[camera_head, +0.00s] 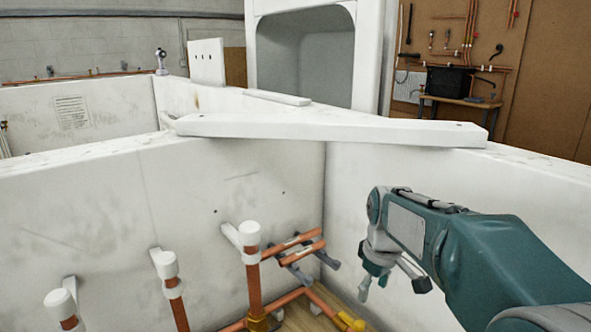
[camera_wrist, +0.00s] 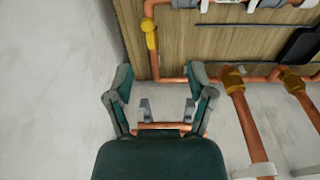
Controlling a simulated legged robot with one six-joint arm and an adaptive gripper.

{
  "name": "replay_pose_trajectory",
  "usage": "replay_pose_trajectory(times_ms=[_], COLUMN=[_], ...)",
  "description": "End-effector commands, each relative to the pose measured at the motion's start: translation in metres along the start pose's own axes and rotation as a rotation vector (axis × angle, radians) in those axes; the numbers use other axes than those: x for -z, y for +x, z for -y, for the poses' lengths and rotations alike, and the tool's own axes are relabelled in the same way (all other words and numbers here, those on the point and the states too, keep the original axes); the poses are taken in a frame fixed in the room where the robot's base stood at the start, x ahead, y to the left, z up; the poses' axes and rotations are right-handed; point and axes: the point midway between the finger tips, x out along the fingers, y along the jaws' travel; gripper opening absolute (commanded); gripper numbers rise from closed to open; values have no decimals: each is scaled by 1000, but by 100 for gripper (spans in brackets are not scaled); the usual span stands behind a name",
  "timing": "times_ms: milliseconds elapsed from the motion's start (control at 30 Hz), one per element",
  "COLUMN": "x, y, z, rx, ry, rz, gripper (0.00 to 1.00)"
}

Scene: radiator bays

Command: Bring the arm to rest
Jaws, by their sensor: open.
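My arm (camera_head: 470,255) reaches in from the right in the head view, bent with its wrist hanging down inside the white-walled bay. My gripper (camera_head: 375,282) is at its lower end, in front of the right-hand wall and right of the pipes. In the wrist view my gripper (camera_wrist: 161,82) has its two fingers spread wide. A short copper-coloured piece (camera_wrist: 163,126) shows between the finger bases; I cannot tell whether it touches the gripper. No object shows between the fingertips.
Upright copper pipes with white caps (camera_head: 250,232) stand along the left wall. Copper pipes on brackets (camera_head: 295,247) sit in the corner. A yellow-handled valve (camera_head: 350,321) is low near the gripper. A white board (camera_head: 330,130) lies across the wall tops.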

Motion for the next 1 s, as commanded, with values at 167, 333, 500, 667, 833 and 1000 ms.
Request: replay_pose_trajectory(times_ms=[167,333,500,667,833,1000], x=[-36,-72,-107,-139,-158,-163], y=[-28,-43,-47,-42,-34,-31], z=[32,62,90,114,130,133], rx=[-56,-95,-124,-140,-144,-144], ry=[134,262,390,505,586,609], rz=[-76,-152,-237,-316,-374,-388], gripper=[69,69,69,69,69,69])
